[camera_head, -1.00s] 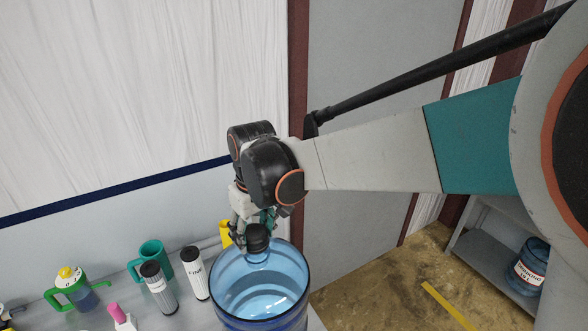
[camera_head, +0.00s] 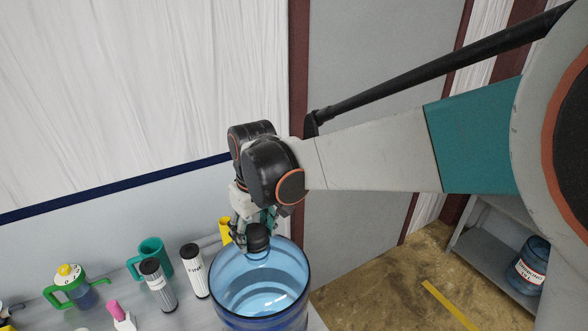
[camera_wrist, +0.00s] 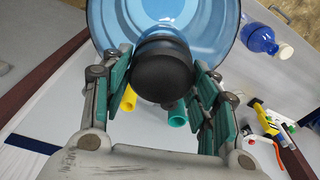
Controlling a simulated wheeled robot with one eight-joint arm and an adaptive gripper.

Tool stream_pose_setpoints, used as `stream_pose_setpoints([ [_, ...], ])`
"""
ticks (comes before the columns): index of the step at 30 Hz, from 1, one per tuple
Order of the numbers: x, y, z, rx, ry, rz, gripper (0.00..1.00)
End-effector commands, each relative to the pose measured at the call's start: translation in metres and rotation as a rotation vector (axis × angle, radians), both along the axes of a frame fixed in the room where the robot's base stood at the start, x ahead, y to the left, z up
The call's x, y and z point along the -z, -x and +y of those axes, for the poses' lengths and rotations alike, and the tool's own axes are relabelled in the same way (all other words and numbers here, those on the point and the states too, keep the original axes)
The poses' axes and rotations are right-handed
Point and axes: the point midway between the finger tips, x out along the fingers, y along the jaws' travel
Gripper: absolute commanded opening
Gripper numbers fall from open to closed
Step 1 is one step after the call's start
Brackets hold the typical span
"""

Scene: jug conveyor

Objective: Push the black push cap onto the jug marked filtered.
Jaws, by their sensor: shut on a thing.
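The black push cap (camera_head: 257,238) is between the fingers of my gripper (camera_wrist: 161,72), which is shut on it. The cap (camera_wrist: 163,68) looks upright in the head view and sits at the neck of a large clear blue jug (camera_head: 262,290). Cap and neck appear in line, but I cannot tell whether the cap is fully seated. In the wrist view the jug (camera_wrist: 220,22) spreads out behind the cap. The cap hides the jug's mouth. No marking on this jug is visible.
Another blue jug (camera_head: 528,268) with a label lies on a shelf at right.

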Motion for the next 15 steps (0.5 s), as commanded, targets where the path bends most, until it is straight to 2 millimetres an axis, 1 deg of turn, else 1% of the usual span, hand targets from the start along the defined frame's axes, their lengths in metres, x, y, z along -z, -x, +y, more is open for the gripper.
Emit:
stream_pose_setpoints([
  [15,0.0026,0.0020,-0.0004,-0.001,0.000,0.000,0.44],
])
